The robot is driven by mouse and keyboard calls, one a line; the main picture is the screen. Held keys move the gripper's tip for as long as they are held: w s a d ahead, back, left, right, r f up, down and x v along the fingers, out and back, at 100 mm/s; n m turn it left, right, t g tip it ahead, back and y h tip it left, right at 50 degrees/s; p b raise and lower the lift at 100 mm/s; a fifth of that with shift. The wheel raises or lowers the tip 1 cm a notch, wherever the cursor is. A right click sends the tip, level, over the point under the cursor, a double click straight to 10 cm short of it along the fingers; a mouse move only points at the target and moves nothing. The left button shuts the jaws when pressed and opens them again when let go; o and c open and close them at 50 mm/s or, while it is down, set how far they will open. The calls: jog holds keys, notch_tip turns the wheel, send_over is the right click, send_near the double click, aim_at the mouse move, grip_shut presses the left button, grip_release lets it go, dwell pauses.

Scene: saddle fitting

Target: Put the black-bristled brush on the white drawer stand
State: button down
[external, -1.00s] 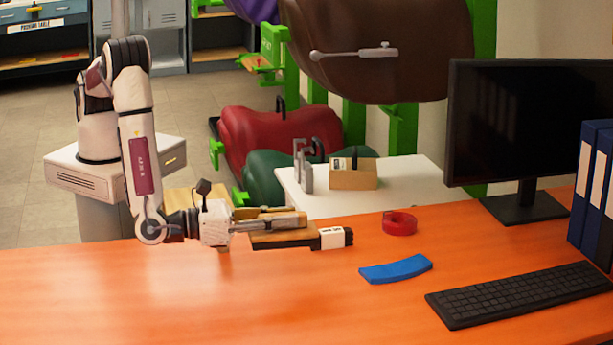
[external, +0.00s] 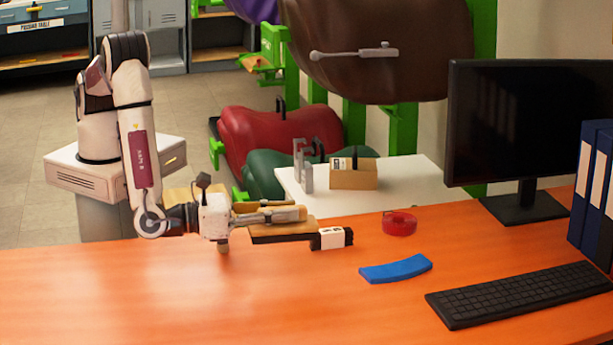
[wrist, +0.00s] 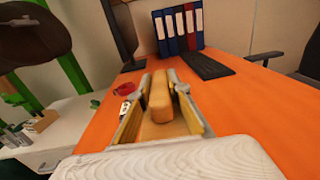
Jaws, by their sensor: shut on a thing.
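My gripper (external: 302,214) is shut on a long wooden piece (external: 275,234), which I take to be the brush. In the wrist view a wooden block (wrist: 160,98) lies between the two fingers. The white drawer stand (external: 415,180) is behind the desk, right of my gripper. Its white top also shows at the left of the wrist view (wrist: 75,128). My gripper is in front of and to the left of the stand.
A cardboard box (external: 354,179) and grey metal parts (external: 306,178) stand on the stand; its right part is clear. On the desk (external: 200,300) are a red tape roll (external: 399,223), a blue curved piece (external: 396,269), a keyboard (external: 515,293) and a monitor (external: 530,125). Saddles hang behind.

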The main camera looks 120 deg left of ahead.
jog(key=shift+w+d+f, duration=0.2)
jog(key=shift+f, duration=0.3)
jog(key=f, duration=0.1)
jog(key=d+f+m+t+h, duration=0.1)
jog(key=d+f+h, duration=0.1)
jog(key=shift+w+f+m+t, duration=0.2)
jog(key=shift+f+m+t, duration=0.1)
jog(key=shift+m, duration=0.1)
jog(key=shift+d+h, duration=0.4)
notch_tip(320, 180, up, 19)
jog(key=m+t+h, duration=0.3)
jog(key=m+h, duration=0.3)
jog(key=h, duration=0.2)
send_over(271, 238)
jog(key=d, duration=0.2)
jog(key=s+a+r, duration=0.3)
jog(key=s+r, duration=0.1)
jog(key=r, duration=0.5)
jog(key=s+a+r, duration=0.3)
jog(key=s+r, duration=0.2)
jog(key=r, duration=0.3)
jog(key=s+a+r, duration=0.4)
jog(key=r, duration=0.5)
jog(key=shift+s+r+h, duration=0.2)
jog(key=shift+r+h, duration=0.15)
jog(key=shift+h, duration=0.05)
